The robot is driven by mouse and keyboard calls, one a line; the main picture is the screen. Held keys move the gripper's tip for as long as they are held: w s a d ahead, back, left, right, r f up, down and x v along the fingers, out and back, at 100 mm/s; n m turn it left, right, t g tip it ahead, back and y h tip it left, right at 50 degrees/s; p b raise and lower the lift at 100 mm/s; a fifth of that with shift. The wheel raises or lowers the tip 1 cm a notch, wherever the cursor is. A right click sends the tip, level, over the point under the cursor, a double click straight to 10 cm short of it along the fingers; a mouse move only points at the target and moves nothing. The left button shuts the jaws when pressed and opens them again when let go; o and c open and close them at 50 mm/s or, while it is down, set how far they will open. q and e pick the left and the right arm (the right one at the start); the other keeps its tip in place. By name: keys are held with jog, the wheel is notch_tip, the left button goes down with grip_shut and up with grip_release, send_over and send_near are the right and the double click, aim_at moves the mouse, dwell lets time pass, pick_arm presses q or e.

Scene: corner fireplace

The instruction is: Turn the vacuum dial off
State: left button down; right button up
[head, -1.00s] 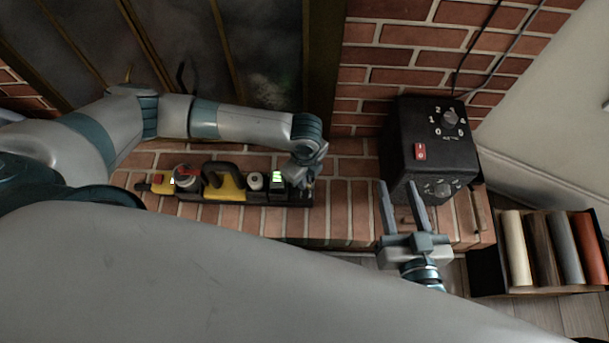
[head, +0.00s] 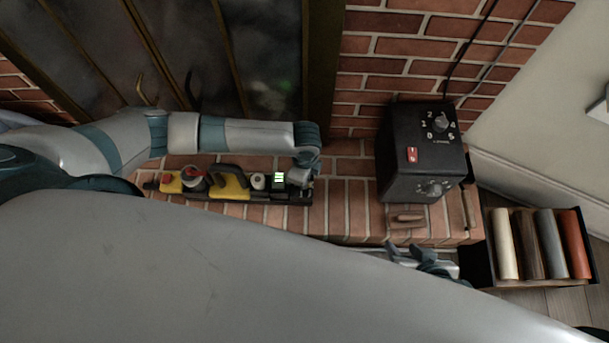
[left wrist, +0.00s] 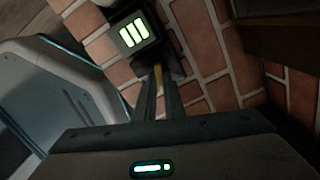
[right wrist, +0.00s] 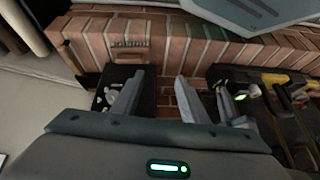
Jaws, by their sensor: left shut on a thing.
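A black box (head: 393,165) stands on the brick ledge, with a numbered knob (head: 441,125) on one face. I cannot tell where its pointer stands. A red switch (head: 412,155) and a second knob (head: 431,187) sit below it. My left gripper (left wrist: 159,92) is shut on a thin yellow part (left wrist: 159,77) at the right end of a black and yellow device (head: 230,187). My right gripper (head: 402,256) is near the ledge's front edge, below the box and apart from it. In the right wrist view, its fingers (right wrist: 158,100) are open and empty, and one partly covers the box (right wrist: 103,93).
A small wooden piece (head: 408,218) lies on the ledge in front of the box. A black holder with several coloured rolls (head: 543,245) stands at the right. Glass doors (head: 210,60) and a brick wall (head: 400,55) rise behind. Bare bricks (head: 345,205) lie between device and box.

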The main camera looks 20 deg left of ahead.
pick_arm(q)
jog(key=n+p, duration=0.2)
jog(key=p, duration=0.1)
jog(key=shift+r+n, duration=0.15)
jog(key=shift+n, duration=0.15)
pick_arm(e)
jog(key=s+d+g+h, duration=0.2)
jog(key=s+d+g, duration=0.1)
jog(key=d, duration=0.2)
pick_arm(q)
jog(key=shift+w+n+p, duration=0.1)
jog(key=shift+n+p, duration=0.6)
jog(key=shift+p, duration=0.45)
pick_arm(e)
jog(key=s+x, duration=0.1)
jog(key=x, duration=0.5)
jog(key=shift+w+a+f, duration=0.15)
jog(key=shift+w+f, duration=0.15)
jog(key=shift+f, duration=0.25)
pick_arm(q)
jog(key=c, duration=1.8)
grip_release()
jog(key=shift+c, duration=0.2)
